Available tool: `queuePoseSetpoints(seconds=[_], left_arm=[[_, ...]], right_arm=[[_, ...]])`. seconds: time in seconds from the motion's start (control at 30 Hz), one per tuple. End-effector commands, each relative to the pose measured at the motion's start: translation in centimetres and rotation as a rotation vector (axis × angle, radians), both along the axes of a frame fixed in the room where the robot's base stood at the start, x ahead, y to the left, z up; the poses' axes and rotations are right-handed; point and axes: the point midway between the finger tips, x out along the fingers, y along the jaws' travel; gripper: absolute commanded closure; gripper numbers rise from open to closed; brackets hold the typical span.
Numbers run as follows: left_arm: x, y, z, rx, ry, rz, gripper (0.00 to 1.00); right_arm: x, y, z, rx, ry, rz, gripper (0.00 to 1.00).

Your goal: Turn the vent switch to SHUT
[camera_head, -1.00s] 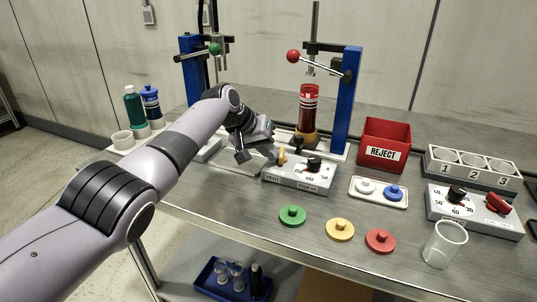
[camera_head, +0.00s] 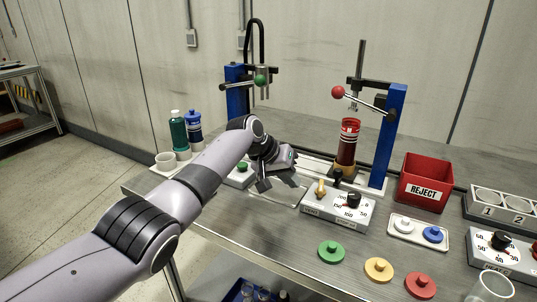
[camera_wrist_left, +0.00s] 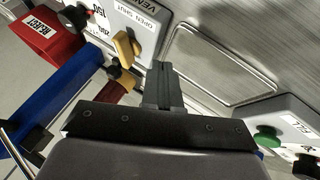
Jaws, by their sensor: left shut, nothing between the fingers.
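The vent switch (camera_head: 320,188) is a small yellow lever on the left part of a grey control box (camera_head: 338,206). It also shows in the left wrist view (camera_wrist_left: 125,46), beside the label with VENT, OPEN and SHUT (camera_wrist_left: 150,22). I cannot tell which word the lever points to. My left gripper (camera_head: 263,186) is shut and empty, left of the box and apart from the switch. In the left wrist view its closed fingers (camera_wrist_left: 163,85) point over the tray, to the right of the lever. My right gripper is not in view.
A black dial (camera_head: 353,200) stands on the same box, right of the lever. A press with a blue post (camera_head: 390,138) and red-knobbed lever stands behind it. A shallow tray (camera_head: 285,194) lies left of the box, and a green-button box (camera_head: 240,175) lies beyond.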

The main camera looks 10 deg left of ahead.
Motion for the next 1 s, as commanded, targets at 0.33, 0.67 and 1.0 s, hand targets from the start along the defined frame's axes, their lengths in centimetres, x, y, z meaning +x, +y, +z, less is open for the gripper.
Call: queuePoseSetpoints(seconds=[0.33,0.67,1.0], left_arm=[[-1.3,1.8,2.7,0.003,-0.001,0.001,1.0],[-2.7,3.8,5.8,0.004,0.0,0.002,1.0],[-3.3,4.3,6.9,0.004,0.002,0.002,1.0]], right_arm=[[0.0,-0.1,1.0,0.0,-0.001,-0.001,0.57],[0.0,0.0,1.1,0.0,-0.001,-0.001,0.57],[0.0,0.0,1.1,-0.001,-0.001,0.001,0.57]])
